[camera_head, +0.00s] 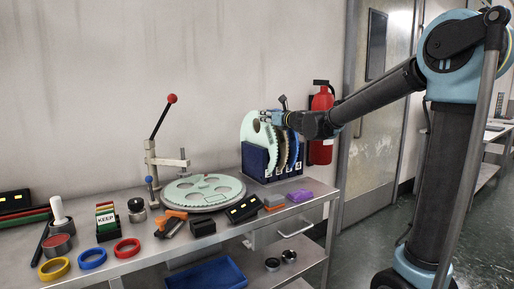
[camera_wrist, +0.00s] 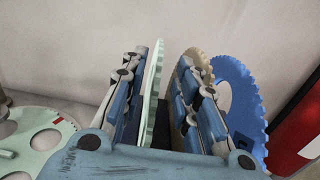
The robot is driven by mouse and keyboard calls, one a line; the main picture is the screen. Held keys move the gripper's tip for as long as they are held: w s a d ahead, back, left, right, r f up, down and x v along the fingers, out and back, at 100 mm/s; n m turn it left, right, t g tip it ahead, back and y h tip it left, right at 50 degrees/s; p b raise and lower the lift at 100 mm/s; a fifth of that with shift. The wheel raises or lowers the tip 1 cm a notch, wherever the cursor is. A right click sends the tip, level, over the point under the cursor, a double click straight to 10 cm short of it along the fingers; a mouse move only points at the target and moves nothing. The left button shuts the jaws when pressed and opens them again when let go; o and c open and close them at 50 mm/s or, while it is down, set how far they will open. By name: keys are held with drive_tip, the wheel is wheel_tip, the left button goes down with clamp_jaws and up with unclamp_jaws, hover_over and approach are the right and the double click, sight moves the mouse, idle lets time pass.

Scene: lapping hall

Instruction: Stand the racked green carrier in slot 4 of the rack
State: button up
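The dark blue rack (camera_head: 256,161) stands at the back right of the bench, with small white slot labels along its front. The pale green carrier (camera_head: 250,130) stands upright at the rack's left side. My gripper (camera_head: 283,117) is at the rack's top, partly hiding the carriers. In the wrist view, my gripper (camera_wrist: 162,78) is open, its fingers apart. The green carrier (camera_wrist: 152,82) shows edge-on between them, close to the left finger; whether they touch is unclear. A tan carrier (camera_wrist: 201,60) is behind the right finger. The slot numbers are too small to read surely.
A blue carrier (camera_head: 294,149) stands right of the tan one; it also shows in the wrist view (camera_wrist: 240,92). A red fire extinguisher (camera_head: 321,125) is close right of the rack. A lapping plate (camera_head: 202,192) and lever press (camera_head: 152,150) stand left. Small items crowd the bench front.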

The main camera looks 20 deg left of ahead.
drive_tip(key=shift+x, duration=2.6)
drive_tip(key=shift+f, duration=0.1)
clamp_jaws()
